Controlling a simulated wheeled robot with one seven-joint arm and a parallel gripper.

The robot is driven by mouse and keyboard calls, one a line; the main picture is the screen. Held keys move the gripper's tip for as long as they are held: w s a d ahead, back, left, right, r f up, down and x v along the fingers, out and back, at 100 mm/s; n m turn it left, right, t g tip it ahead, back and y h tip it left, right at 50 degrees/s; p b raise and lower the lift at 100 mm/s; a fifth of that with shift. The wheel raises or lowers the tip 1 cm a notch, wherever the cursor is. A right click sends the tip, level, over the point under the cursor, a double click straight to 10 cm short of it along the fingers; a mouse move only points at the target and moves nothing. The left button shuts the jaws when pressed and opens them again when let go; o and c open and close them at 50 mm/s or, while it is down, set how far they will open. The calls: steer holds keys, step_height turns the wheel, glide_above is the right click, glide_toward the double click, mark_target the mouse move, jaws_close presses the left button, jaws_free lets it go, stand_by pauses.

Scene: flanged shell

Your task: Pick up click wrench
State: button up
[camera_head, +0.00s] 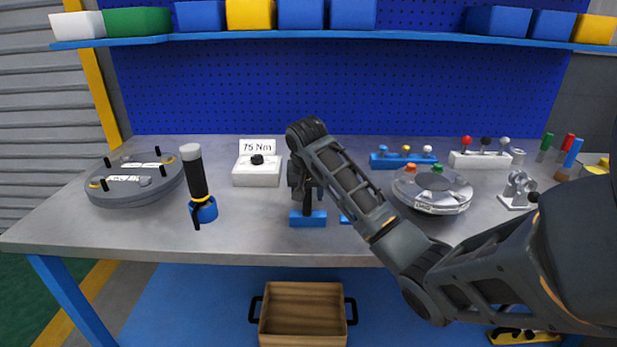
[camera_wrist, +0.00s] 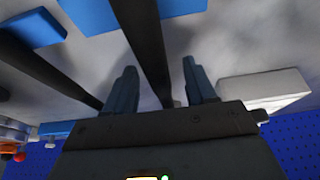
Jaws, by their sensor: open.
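A dark upright wrench-like bar (camera_head: 308,207) stands at a blue block (camera_head: 300,219) near the table's front middle. In the wrist view this bar (camera_wrist: 148,45) runs between my two fingers, and no contact shows. My gripper (camera_wrist: 159,84) is open around it; in the head view the gripper (camera_head: 304,182) is dark and partly hidden by my arm. A second dark bar (camera_wrist: 55,75) with its own blue block (camera_wrist: 30,30) shows in the wrist view, to the left. No label tells which bar is the click wrench.
A white block with a "75 Nm" sign (camera_head: 257,173) stands behind left. A black-handled tool with a white top (camera_head: 195,180) stands left, near a grey flanged disc (camera_head: 135,190). A silver round shell (camera_head: 440,195) is right of my forearm. Bare table (camera_head: 250,225) lies in front.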

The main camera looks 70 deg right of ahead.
steer(key=shift+f, duration=0.1)
jaws_close()
steer(key=shift+d, duration=0.1)
stand_by(0.4)
step_height(320, 180, up, 4)
steer(key=shift+w+r, duration=0.1)
steer(key=shift+r, duration=0.15)
steer(key=s+d+r+p, duration=0.2)
steer(key=s+r, duration=0.4)
steer(key=s, duration=0.5)
steer(key=shift+s+r+p, duration=0.3)
steer(key=shift+r+p, duration=0.05)
steer(key=shift+p, duration=0.3)
steer(key=shift+d, duration=0.1)
